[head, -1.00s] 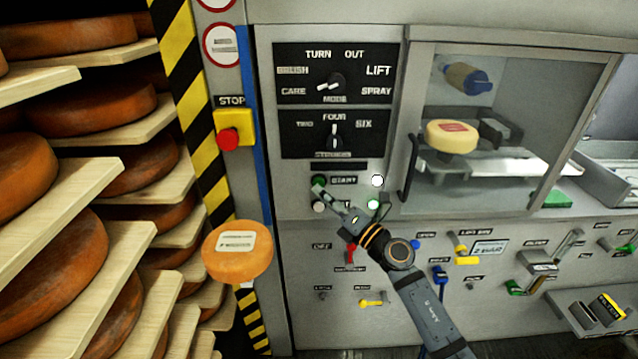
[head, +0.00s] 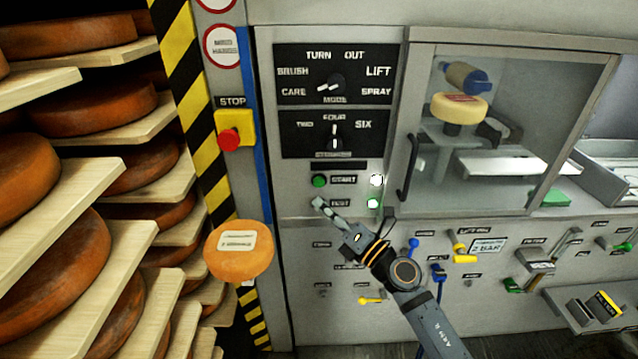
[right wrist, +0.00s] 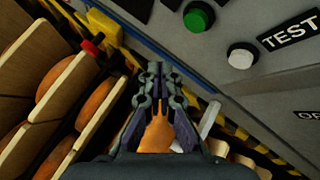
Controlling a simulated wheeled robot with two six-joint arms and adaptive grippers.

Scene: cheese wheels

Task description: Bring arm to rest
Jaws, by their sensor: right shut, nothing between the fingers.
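My right arm comes in from the lower right in the head view. Its gripper (head: 326,208) is shut and empty, with its tips in front of the panel just below the green START button (head: 319,181). In the right wrist view the closed fingers (right wrist: 160,70) point past the panel edge, with nothing between them. There the white TEST button (right wrist: 241,56) and the green button (right wrist: 198,16) lie to the right, apart from the fingertips. In the head view the gripper tip overlaps the TEST button's spot. My left gripper is not in view.
Shelves of orange cheese wheels (head: 92,105) stand at the left. An orange cheese wheel (head: 238,251) with a label is near the striped post. A glass-fronted cabinet (head: 412,120) holds a pale cheese wheel (head: 460,108). Levers (head: 413,246) and a red stop button (head: 229,140) project from the machine.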

